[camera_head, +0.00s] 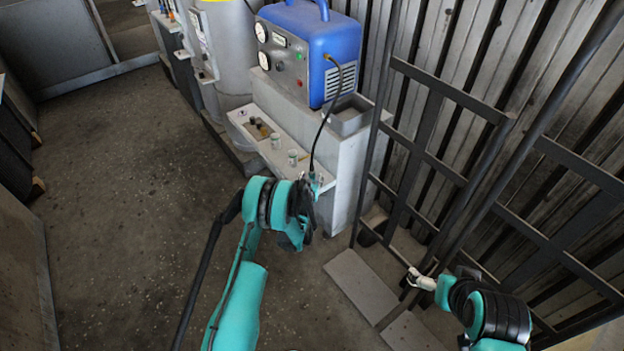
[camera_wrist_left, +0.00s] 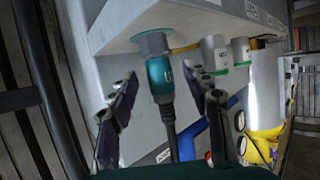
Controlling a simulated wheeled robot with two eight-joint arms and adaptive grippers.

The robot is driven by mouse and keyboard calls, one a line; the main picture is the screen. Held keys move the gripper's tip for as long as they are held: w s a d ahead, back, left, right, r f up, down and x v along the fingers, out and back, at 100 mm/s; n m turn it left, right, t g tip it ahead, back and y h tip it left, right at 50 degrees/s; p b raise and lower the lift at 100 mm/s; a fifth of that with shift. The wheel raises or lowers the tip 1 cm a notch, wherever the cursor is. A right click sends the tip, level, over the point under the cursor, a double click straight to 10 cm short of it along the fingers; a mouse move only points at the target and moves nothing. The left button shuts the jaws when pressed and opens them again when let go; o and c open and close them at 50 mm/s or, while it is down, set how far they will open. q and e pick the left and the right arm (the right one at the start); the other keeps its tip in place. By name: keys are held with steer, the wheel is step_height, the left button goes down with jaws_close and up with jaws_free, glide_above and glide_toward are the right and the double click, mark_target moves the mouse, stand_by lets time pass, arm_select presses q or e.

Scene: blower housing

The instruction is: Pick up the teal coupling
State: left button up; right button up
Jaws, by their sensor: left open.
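The teal coupling (camera_wrist_left: 160,76) sits at the end of a black hose (camera_wrist_left: 170,130) and meets a grey fitting (camera_wrist_left: 153,43) on the pale shelf in the left wrist view. My left gripper (camera_wrist_left: 160,84) is open, with one finger on each side of the coupling. Gaps show between the fingers and the coupling, and I cannot tell if either touches it. In the head view, a bit of teal (camera_head: 315,181) shows at the hose's lower end beside my left gripper (camera_head: 308,190), whose fingers are mostly hidden. My right gripper (camera_head: 417,279) is at the lower right, away from the coupling.
Two pale cylindrical fittings (camera_head: 276,140) stand along the shelf (camera_head: 250,118) beside the coupling. A blue machine (camera_head: 318,50) sits on the grey cabinet above. A dark metal rack (camera_head: 445,90) stands to the right. The floor (camera_head: 125,190) at left is clear.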

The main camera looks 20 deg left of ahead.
arm_select(q)
steer(key=shift+x, duration=1.05)
steer(key=shift+c, duration=0.2)
jaws_close()
steer(key=shift+r, duration=0.1)
steer(key=shift+r, duration=0.45)
steer(key=r+p, duration=0.1)
steer(key=r, duration=0.1)
steer(key=r+p, duration=0.1)
steer(key=r, duration=0.1)
steer(key=shift+d, duration=0.4)
steer(key=s+d+r+p, duration=0.2)
steer(key=d+r, duration=0.4)
steer(key=d, duration=0.4)
steer(key=shift+d+p, duration=0.3)
steer(key=shift+p, duration=0.6)
